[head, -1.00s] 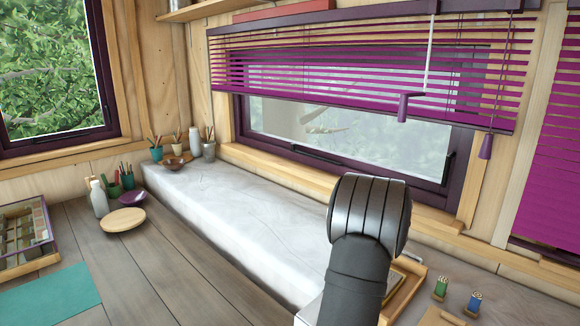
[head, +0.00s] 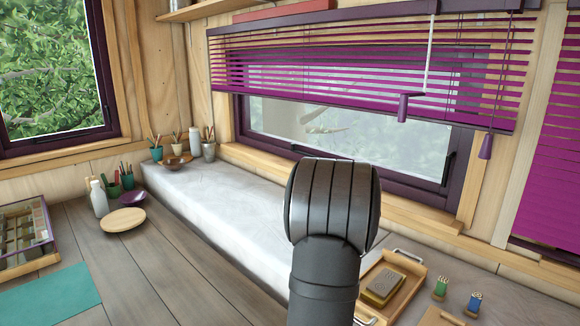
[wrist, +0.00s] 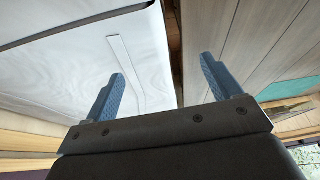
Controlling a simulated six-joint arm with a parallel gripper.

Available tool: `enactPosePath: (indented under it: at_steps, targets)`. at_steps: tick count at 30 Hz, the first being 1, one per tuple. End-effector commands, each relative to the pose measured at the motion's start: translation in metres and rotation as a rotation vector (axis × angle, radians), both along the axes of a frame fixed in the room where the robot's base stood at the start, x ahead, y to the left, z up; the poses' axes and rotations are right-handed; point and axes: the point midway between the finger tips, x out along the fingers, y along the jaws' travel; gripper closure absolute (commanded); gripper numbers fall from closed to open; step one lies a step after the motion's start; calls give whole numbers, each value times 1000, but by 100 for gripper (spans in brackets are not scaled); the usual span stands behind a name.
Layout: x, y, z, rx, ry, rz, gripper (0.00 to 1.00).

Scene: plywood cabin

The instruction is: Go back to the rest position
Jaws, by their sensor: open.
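My gripper (wrist: 162,88) shows in the wrist view with its two blue fingers spread wide apart and nothing between them. Beyond the fingers lie the white stone-like ledge (wrist: 75,60) on the left and grey wooden planks (wrist: 240,45) on the right. In the head view my arm rises from the bottom edge in front of the ledge (head: 230,200); the gripper itself is out of that view.
A wooden tray (head: 412,270) holding a dark-topped block (head: 382,285) stands right of my arm. Two small bottles (head: 442,287) (head: 474,302) stand farther right. Purple blinds (head: 350,70) hang over the window. A plate (head: 123,220), white bottle (head: 99,198) and cups stand at left.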

Motion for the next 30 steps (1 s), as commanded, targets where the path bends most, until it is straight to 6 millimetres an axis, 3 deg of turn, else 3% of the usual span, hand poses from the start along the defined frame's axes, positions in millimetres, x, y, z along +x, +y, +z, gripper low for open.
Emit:
enactPosePath:
  at_steps: [15,30]
  targets:
    - [-8,41,-8,-1,0,-315,17]
    - [-13,59,-11,-1,0,-479,17]
